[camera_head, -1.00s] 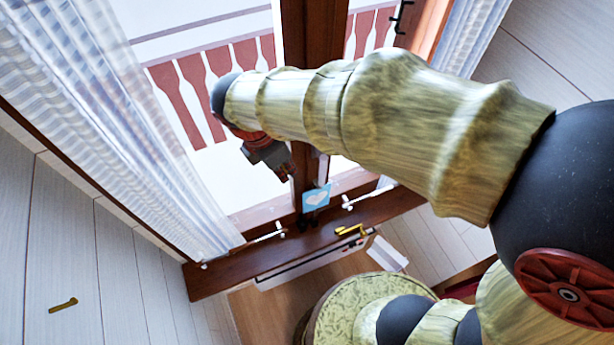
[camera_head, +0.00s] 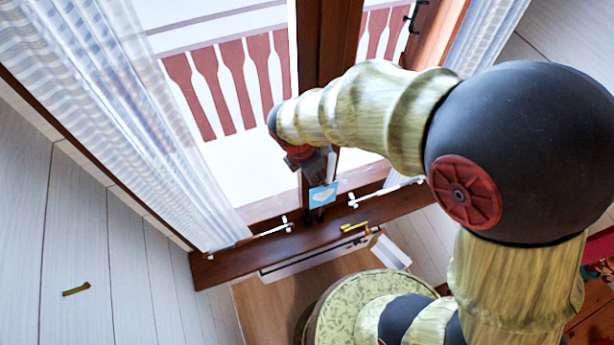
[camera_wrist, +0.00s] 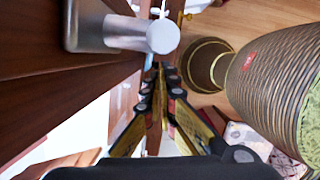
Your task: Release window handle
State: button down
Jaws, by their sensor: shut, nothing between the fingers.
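The window handle (camera_wrist: 125,34) is a grey metal piece with a round pale end, mounted on the brown wooden window frame (camera_wrist: 40,92). It shows at the top of the wrist view. My gripper (camera_wrist: 160,75) is shut and empty, with its fingertips together just below the handle in that picture. I see no finger around the handle; whether they touch is unclear. In the head view my gripper (camera_head: 312,170) is at the central window post (camera_head: 325,50), and the handle is hard to make out there.
A blue card with a white heart (camera_head: 322,195) is at the foot of the post. The wooden sill (camera_head: 225,268) runs below, with a yellow object (camera_head: 354,227) by it. White curtains (camera_head: 100,110) hang on the left. A round patterned stool (camera_head: 335,310) stands below.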

aim_at(328, 173)
jog(key=shift+w+d+f+t+h+b, duration=0.2)
jog(key=shift+d+f+t+h+b, duration=0.25)
jog(key=shift+h+b, duration=0.3)
dwell(0.5)
jog(key=shift+d+f+h+b, duration=0.2)
jog(key=shift+d+h+b, duration=0.25)
jog(key=shift+h, duration=0.4)
jog(key=shift+w+d+f+t+h+b, duration=0.15)
jog(key=shift+w+d+t+h+b, duration=0.2)
jog(key=shift+h, duration=0.35)
jog(key=d+h, duration=0.1)
jog(key=d+h+b, duration=0.1)
jog(key=shift+w+f+t+h, duration=0.1)
jog(key=shift+t+h, duration=0.3)
jog(key=shift+w+d+t+h, duration=0.15)
jog(key=shift+d+h, duration=0.25)
jog(key=shift+h, duration=0.2)
jog(key=shift+w+d+t+h, duration=0.15)
jog(key=shift+d+h, duration=0.25)
jog(key=shift+h, duration=0.2)
jog(key=shift+w+d+r+t+h+p, duration=0.2)
jog(key=shift+d+r+h+p, duration=0.25)
jog(key=shift+d+r+h, duration=0.15)
jog(key=shift+w+d+r+t+h+p, duration=0.2)
jog(key=shift+d+r+h+p, duration=0.2)
jog(key=shift+d+r+h, duration=0.25)
jog(key=shift+w+d+r+t+h+p, duration=0.2)
jog(key=shift+d+r+h+p, duration=0.3)
jog(key=shift+d, duration=0.3)
